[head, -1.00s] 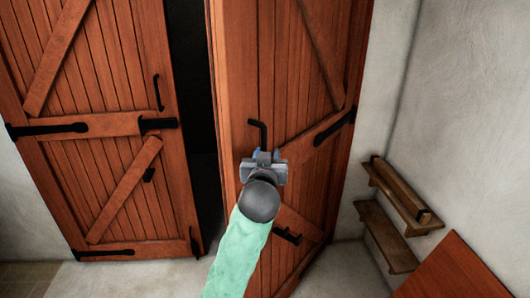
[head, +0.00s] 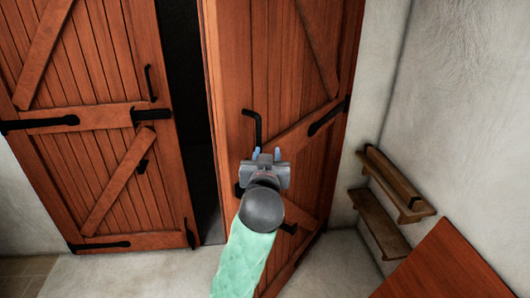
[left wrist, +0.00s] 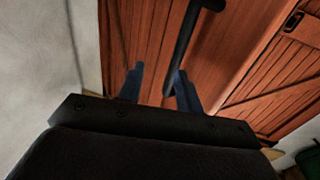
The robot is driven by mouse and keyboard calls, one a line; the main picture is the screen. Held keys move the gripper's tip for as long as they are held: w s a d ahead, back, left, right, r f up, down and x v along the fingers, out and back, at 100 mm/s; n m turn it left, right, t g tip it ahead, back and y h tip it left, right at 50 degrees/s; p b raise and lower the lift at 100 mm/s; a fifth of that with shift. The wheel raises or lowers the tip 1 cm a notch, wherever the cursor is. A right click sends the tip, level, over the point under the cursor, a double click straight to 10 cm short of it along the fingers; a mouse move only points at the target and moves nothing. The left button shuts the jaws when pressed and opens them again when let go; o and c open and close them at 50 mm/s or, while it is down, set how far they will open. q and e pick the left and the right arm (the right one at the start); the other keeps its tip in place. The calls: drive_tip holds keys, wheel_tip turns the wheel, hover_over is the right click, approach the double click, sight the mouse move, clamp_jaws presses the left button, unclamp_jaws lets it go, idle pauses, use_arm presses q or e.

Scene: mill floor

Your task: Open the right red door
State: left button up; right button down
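The right red door (head: 290,80) is a plank door with black iron fittings. It stands ajar in the head view, with a dark gap between it and the left red door (head: 95,75). Its black handle (head: 252,122) is a bent bar near the door's free edge. My left gripper (head: 267,153) is just below the handle, fingers apart. In the left wrist view, the handle (left wrist: 188,48) runs down toward the space between the fingertips (left wrist: 158,78), nearer the right finger. I cannot tell whether it touches. My right gripper is not in view.
A pale wall stands to the right, with wooden shelf-like ledges (head: 378,222) low on it. A red-brown flat surface (head: 445,265) is at the lower right. Bare floor (head: 335,265) shows in front of the right door.

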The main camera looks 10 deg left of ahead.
use_arm(q)
drive_tip(key=shift+s+d, duration=0.25)
drive_tip(key=shift+s, duration=0.15)
